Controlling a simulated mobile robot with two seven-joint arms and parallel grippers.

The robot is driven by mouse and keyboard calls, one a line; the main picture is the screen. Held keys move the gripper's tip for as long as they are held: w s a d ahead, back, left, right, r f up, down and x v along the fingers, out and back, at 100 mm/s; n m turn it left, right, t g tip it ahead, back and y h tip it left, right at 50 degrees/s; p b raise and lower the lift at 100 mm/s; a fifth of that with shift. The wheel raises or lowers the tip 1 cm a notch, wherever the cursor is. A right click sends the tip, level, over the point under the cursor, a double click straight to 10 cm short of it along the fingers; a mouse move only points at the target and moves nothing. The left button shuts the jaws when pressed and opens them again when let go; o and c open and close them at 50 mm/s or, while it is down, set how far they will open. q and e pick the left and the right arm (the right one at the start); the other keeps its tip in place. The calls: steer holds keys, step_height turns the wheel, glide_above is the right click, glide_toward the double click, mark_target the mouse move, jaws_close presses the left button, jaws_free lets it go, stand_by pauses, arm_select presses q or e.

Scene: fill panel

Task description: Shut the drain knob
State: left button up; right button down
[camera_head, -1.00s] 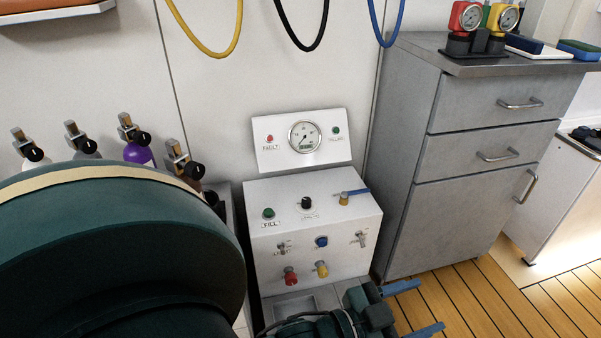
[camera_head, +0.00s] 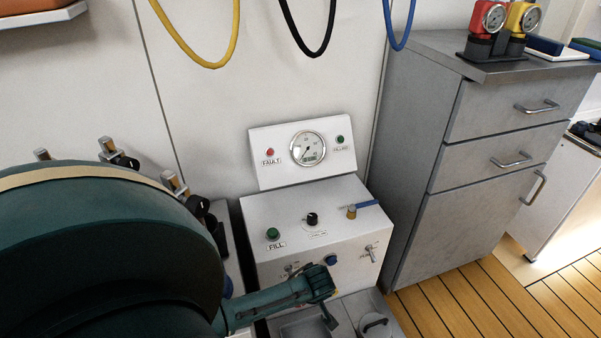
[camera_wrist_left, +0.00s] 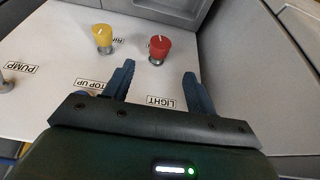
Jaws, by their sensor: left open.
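The white fill panel (camera_head: 350,219) stands against the wall in the head view. In the left wrist view a red knob (camera_wrist_left: 159,48) and a yellow knob (camera_wrist_left: 103,37) stick out of its face. I cannot read a drain label on either. My left gripper (camera_head: 325,304) is at the panel's lower front and hides most of that area in the head view. In the left wrist view its blue fingers (camera_wrist_left: 159,70) are open and empty. The red knob lies just beyond the fingertips, between their lines. My right gripper is not in view.
A blue knob (camera_head: 331,260) and a metal toggle (camera_head: 371,252) are on the panel front; a lever valve (camera_head: 352,212) is on top. A grey cabinet (camera_head: 465,220) stands close on the right. Gas cylinders stand left, partly behind my arm.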

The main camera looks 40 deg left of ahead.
arm_select(q)
steer(key=b+x, duration=0.5)
steer(key=x, duration=0.5)
steer(key=shift+f, duration=0.1)
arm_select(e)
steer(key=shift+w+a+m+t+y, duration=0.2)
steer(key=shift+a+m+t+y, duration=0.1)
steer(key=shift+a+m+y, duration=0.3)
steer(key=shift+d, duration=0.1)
arm_select(q)
steer(key=c, duration=1)
steer(key=shift+w, duration=0.1)
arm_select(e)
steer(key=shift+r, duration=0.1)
